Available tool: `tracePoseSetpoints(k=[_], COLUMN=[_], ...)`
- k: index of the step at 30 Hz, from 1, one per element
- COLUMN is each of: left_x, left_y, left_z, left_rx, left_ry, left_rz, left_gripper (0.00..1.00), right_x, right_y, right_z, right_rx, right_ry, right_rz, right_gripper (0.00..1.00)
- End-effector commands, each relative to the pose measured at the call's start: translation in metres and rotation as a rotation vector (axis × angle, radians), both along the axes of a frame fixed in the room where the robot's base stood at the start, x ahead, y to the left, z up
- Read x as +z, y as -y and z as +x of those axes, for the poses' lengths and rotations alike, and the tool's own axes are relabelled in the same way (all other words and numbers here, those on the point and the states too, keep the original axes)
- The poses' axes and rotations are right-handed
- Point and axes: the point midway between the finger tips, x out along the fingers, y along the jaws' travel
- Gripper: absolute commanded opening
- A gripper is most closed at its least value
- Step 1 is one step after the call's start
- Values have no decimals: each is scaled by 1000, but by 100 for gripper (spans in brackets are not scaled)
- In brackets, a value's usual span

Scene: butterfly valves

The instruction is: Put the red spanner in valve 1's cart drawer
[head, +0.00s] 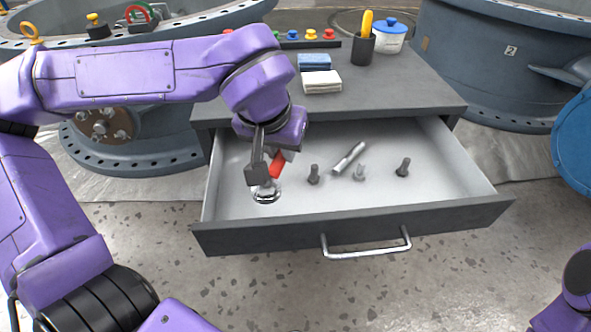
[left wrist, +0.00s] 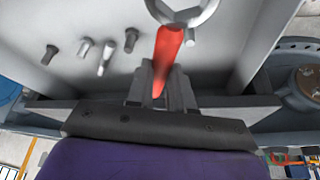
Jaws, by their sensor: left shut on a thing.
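The red spanner (head: 277,163) is held in my left gripper (head: 268,168), over the left part of the open cart drawer (head: 440,172). Its shiny ring end (head: 266,193) points down near the drawer floor; I cannot tell whether it touches. In the left wrist view the red handle (left wrist: 167,55) is between the fingers of my left gripper (left wrist: 160,88), and the ring end (left wrist: 185,12) is at the top edge. My right gripper is not in view; only a purple part of my right arm shows at the lower right of the head view.
The drawer holds several bolts, one at its right (head: 403,167), and a silver rod-like tool (head: 349,158). Large grey valve bodies (head: 500,62) flank the cart.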

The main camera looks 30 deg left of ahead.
Motion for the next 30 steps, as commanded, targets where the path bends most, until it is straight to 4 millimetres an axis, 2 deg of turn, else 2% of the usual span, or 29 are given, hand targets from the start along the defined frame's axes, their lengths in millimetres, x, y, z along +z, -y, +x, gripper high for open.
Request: tracePoseSetpoints(k=[1,3,6,11,13,16,27,28,30], left_x=[-14,-33,-48,-60,-72,-91,-95,-96,-96], left_y=[-6,-10,-16,-21,-24,-24,-23,-23,-23], left_z=[13,24,38,49,57,55,55,55,55], left_rx=[5,2,2,3,3,1,2,2,2], left_ry=[-4,-3,-2,-2,-1,-2,0,-1,0], left_rz=[-2,0,0,-1,0,0,0,0,0], left_gripper=[0,0,0,0,0,0,0,24,47], right_x=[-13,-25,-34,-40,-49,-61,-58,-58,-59], right_y=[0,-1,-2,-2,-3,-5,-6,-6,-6], right_z=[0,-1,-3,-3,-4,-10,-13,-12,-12], right_rx=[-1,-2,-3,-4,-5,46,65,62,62], right_ry=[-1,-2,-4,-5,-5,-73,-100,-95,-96], right_rz=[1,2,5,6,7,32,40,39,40], right_gripper=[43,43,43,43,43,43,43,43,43])
